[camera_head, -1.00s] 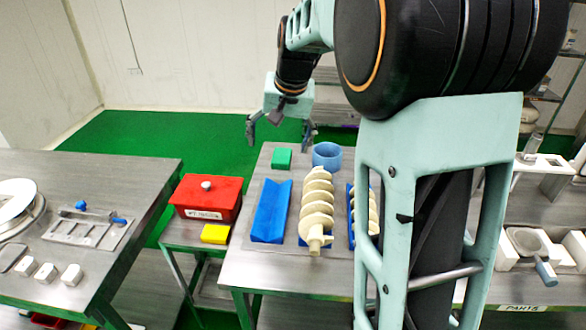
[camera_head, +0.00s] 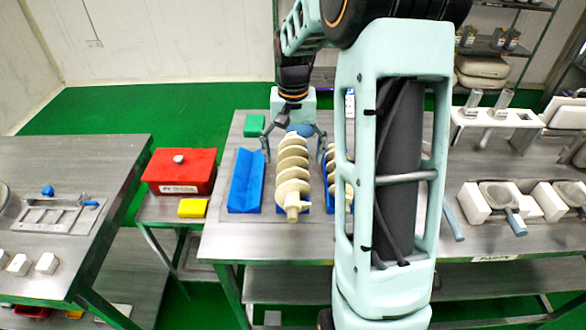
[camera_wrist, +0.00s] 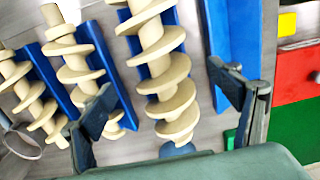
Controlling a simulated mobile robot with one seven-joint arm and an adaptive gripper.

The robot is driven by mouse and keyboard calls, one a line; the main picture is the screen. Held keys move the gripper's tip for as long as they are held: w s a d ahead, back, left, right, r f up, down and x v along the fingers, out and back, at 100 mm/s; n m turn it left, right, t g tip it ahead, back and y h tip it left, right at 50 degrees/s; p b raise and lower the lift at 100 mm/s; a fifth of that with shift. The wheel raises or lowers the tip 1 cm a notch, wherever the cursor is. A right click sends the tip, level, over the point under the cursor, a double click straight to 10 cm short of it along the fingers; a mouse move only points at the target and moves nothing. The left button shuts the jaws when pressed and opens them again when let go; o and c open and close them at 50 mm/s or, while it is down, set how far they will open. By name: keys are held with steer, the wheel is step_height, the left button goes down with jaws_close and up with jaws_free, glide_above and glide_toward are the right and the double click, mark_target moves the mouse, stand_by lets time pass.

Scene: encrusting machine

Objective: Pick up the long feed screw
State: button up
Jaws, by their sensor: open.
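The long feed screw (camera_head: 292,172) is cream with wide spiral flights and lies lengthwise in a blue cradle on the metal table. It also shows in the wrist view (camera_wrist: 160,55), running between the two fingers in the picture. My gripper (camera_head: 295,152) is open over the screw's far end. In the wrist view my gripper (camera_wrist: 165,88) has one dark finger on each side of the screw, with nothing clasped. I cannot tell how far the fingertips are above it. Part of the neighbouring screw (camera_head: 333,170) is hidden behind my arm.
An empty blue cradle (camera_head: 246,182) lies left of the screw. A green block (camera_head: 254,124) and blue ring (camera_head: 300,130) are behind. More cream screws (camera_wrist: 75,60) lie close beside it in the wrist view. A red box (camera_head: 180,171) and yellow block (camera_head: 193,208) stand left.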

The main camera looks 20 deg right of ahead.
mark_target(293, 160)
step_height(293, 160, down, 4)
steer(key=shift+f, duration=0.15)
steer(key=shift+c, duration=0.7)
steer(key=c, duration=1.5)
steer(key=shift+c, duration=0.5)
